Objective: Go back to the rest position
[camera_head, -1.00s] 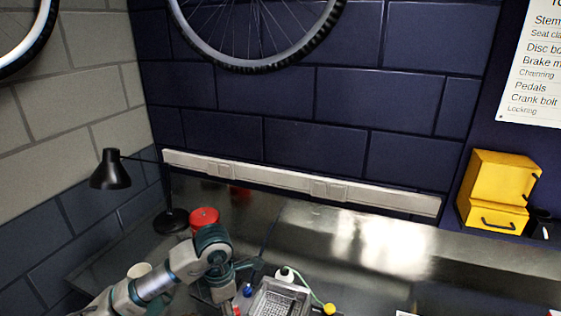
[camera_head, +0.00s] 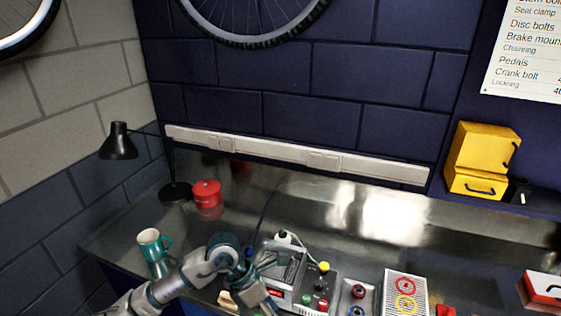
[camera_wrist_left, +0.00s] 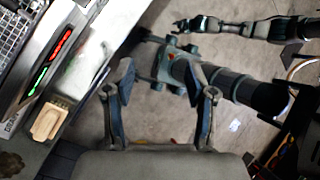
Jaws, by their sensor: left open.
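My left gripper (camera_head: 262,296) is low in the head view, beside the left front of a grey bench device (camera_head: 320,290). Its forearm comes in from the bottom left. In the left wrist view the two fingers of my left gripper (camera_wrist_left: 162,85) stand wide apart with nothing between them, over the floor. A second arm of mine, seemingly the right, crosses the top of that view, and its gripper (camera_wrist_left: 186,25) is too small to judge. The right gripper does not show in the head view.
A box with coloured rings (camera_head: 404,292) is right of the device. A beige block (camera_wrist_left: 48,120) lies near the bench edge. The bench's back strip is mostly clear.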

